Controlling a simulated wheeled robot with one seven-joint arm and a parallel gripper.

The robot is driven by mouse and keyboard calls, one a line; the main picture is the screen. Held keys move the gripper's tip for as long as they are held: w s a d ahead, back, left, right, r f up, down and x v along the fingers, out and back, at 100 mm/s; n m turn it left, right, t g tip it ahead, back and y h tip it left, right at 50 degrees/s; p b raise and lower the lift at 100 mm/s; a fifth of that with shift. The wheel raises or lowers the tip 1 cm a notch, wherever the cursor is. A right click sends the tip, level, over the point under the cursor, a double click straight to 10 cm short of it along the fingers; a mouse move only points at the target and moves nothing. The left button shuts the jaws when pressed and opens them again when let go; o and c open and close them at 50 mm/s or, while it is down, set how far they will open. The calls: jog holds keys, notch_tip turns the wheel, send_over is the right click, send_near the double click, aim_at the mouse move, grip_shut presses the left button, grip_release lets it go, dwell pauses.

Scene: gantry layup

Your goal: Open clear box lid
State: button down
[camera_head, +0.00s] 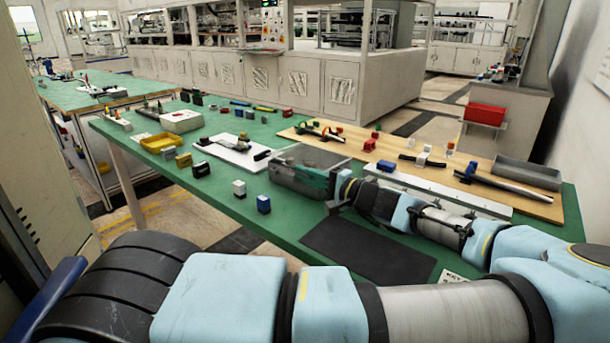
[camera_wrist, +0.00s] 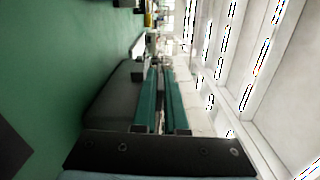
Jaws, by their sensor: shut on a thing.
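The clear box (camera_head: 285,180) is a see-through grey box on the green table, near its front middle. My gripper (camera_head: 312,178) reaches it from the right, its teal fingers at the box's right part. In the wrist view the gripper (camera_wrist: 160,75) has its two long fingers close together along the edge of the dark grey box (camera_wrist: 112,105). It is shut on the clear box lid, though the gripped edge is mostly hidden between the fingers. How far the lid is raised cannot be told.
A blue block (camera_head: 264,204) and a white-topped block (camera_head: 239,188) stand left of the box. A dark mat (camera_head: 365,252) lies in front. A white board (camera_head: 232,155) lies behind left; a wooden board (camera_head: 535,205) with tools is at right. My arm covers the table's front right.

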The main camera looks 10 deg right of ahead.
jog(key=r+m+p, duration=0.1)
jog(key=r+p, duration=0.1)
jog(key=w+d+r+m+p, duration=0.1)
jog(key=r+p, duration=0.1)
jog(key=r, duration=0.1)
jog(key=r+m+p, duration=0.2)
jog(key=shift+w+d+r, duration=0.15)
jog(key=shift+d+r, duration=0.1)
jog(key=w+d+r+m+p, duration=0.6)
jog(key=w+d+r+m, duration=0.3)
jog(key=w+d+m, duration=0.1)
jog(key=shift+w+d+r+m, duration=0.2)
jog(key=shift+w+d+m, duration=0.25)
jog(key=shift+d, duration=0.45)
jog(key=c, duration=1)
grip_release()
jog(key=shift+o, duration=0.2)
